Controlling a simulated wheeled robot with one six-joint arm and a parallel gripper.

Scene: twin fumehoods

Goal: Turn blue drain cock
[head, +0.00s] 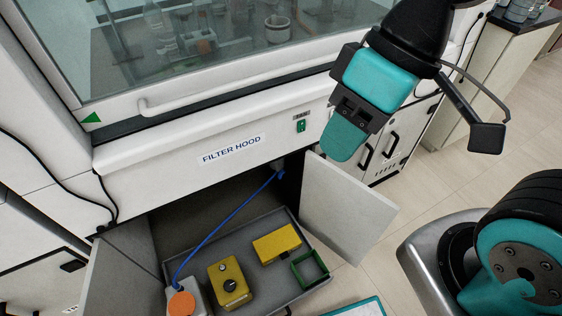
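I cannot make out a blue drain cock clearly. A thin blue hose (232,218) runs from under the filter hood front (200,165) down to a pale container with an orange cap (182,304). The hose's upper end, where a cock could sit, is too small and shaded to tell. My gripper (344,138) hangs in front of the hood's lower front, to the right of the hose's upper end and above the open cabinet door. I see it from its back, so its finger gap is hidden. No held thing shows.
The cabinet is open, its right door (345,205) jutting outward below my gripper. A grey tray (215,258) holds two yellow boxes (230,283) (277,243) and a green frame (310,268). The hood sash handle (210,99) is above. Floor (440,195) is clear at right.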

